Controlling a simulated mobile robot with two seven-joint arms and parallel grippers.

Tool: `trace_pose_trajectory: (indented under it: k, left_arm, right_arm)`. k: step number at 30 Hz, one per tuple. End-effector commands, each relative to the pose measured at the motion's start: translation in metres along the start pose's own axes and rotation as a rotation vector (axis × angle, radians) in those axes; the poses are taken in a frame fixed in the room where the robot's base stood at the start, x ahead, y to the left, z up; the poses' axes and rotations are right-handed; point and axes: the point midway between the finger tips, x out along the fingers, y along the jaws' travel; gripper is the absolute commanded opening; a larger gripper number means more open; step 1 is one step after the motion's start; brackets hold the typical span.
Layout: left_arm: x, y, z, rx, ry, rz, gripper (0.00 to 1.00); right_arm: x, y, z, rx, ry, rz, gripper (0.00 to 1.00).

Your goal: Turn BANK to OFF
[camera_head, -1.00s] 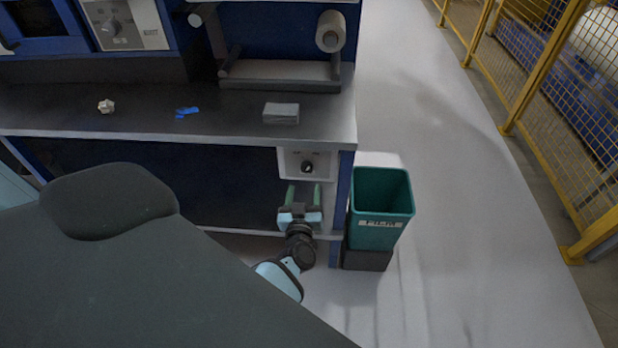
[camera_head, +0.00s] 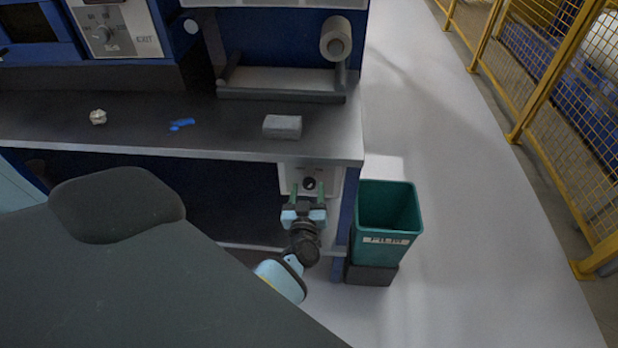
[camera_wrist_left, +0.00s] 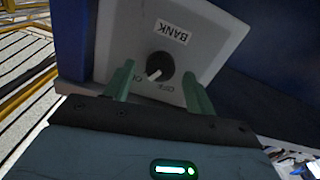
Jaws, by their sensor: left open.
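The BANK panel (camera_wrist_left: 200,37) is a pale plate under the right end of the bench and also shows in the head view (camera_head: 289,177). In the left wrist view its lettering is upside down. Its black round knob (camera_wrist_left: 160,64) has a white pointer toward the picture's lower left, near a partly hidden label starting with "O". OFF appears to be the label to the right, partly unclear. My left gripper (camera_head: 308,190) is open, its green fingers on either side of the knob and apparently just short of it; contact cannot be told. My right gripper is not in view.
A green bin (camera_head: 387,219) stands on a dark block just right of the panel. The bench top (camera_head: 225,120) above carries a grey block (camera_head: 282,127), blue scraps (camera_head: 181,124) and a crumpled pale piece (camera_head: 97,117). Open floor lies to the right, before a yellow fence (camera_head: 540,80).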

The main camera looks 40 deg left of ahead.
Motion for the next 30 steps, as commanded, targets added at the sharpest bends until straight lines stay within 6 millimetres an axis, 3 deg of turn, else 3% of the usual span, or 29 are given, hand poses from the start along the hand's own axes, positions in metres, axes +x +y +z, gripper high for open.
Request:
trace_pose_trajectory:
  k: [12,22,30]
  left_arm:
    - [0.0014,0.0005,0.0000,0.000,0.000,-0.001,0.54]
    - [0.0012,0.0004,0.0002,0.000,0.000,-0.001,0.11]
    - [0.0011,0.0004,0.0005,-0.026,-0.001,-0.001,0.11]
  right_arm:
    - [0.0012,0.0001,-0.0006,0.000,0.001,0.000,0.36]
    - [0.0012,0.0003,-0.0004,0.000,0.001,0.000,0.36]
    - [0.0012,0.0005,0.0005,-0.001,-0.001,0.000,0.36]
